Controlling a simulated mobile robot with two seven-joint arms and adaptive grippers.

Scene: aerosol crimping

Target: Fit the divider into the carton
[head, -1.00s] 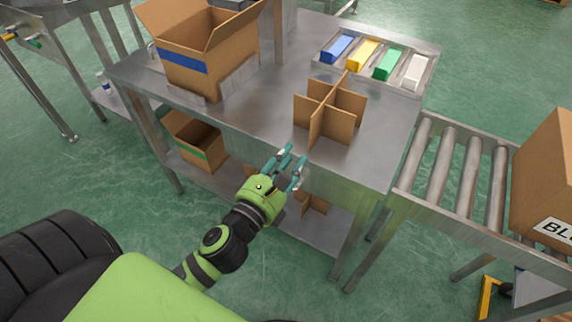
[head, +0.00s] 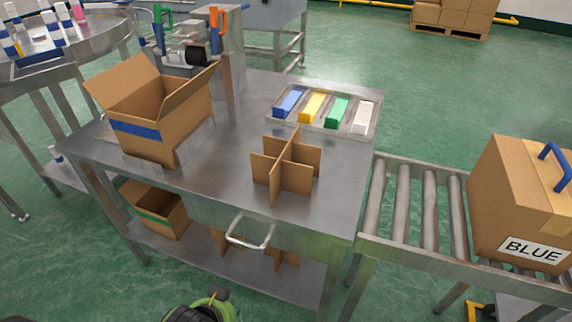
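The open cardboard carton (head: 140,137) with a blue band stands at the left of the steel table, flaps up, beside a metal bracket. The inside that shows looks empty, but its bottom is hidden. The cross-shaped cardboard divider (head: 287,172) stands upright on the table, right of the carton and apart from it. A green and black part of my arm shows at the bottom edge. No gripper fingers are in view, and nothing touches the divider or carton.
A tray (head: 370,126) with blue, yellow, green and white blocks lies behind the divider. A lower shelf (head: 200,262) holds a green-banded carton (head: 158,212) and divider pieces. A roller conveyor (head: 405,205) at the right carries a box (head: 520,205) labelled BLUE. A drawer handle (head: 248,233) sticks out in front.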

